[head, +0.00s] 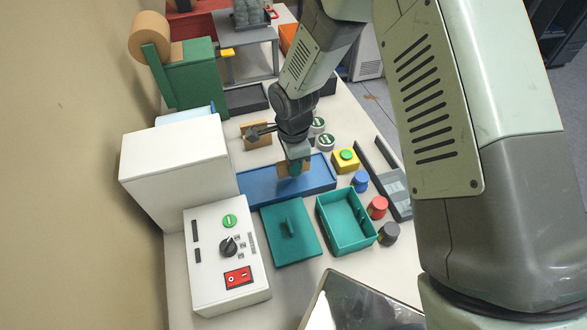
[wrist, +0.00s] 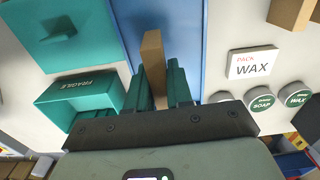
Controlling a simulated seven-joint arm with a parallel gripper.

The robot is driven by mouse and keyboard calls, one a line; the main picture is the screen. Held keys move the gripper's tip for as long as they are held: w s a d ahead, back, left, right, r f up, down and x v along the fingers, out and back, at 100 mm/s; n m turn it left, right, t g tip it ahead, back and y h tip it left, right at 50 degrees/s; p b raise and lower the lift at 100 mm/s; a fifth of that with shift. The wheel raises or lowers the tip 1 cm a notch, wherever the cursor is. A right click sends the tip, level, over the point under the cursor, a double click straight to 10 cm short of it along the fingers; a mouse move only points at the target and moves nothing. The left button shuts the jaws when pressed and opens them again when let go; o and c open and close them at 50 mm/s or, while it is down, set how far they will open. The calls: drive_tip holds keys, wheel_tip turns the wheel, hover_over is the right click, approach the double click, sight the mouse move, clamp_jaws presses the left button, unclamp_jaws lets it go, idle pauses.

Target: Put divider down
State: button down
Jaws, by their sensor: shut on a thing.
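The divider, a thin tan board, is in my gripper (head: 294,172). It shows in the head view (head: 283,170) and the wrist view (wrist: 153,52). In the wrist view its edge stands between the two green fingers of my gripper (wrist: 160,85), which are shut on it. The divider is over the blue tray (head: 258,186), which also shows in the wrist view (wrist: 185,22). I cannot tell whether the divider touches the tray floor. My fingers hide part of it.
A teal lid (head: 290,248) and an open teal box (head: 352,240) lie in front of the tray. A tan block (head: 257,143) is behind. A white box (head: 175,165) is left.

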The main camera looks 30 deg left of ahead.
wheel_tip(320, 180, up, 7)
drive_tip(key=s+d+f, duration=0.1)
drive_tip(key=s+d, duration=0.1)
drive_tip(key=d, duration=0.6)
drive_tip(key=s+d+f, duration=0.1)
drive_tip(key=s+d, duration=0.2)
drive_tip(key=d, duration=0.4)
hover_over(342, 225)
wheel_tip(342, 225, down, 5)
drive_tip(key=shift+d+f, duration=0.1)
drive_tip(key=shift+f, duration=2.45)
drive_tip(key=shift+f, duration=0.15)
drive_tip(key=c, duration=1)
unclamp_jaws()
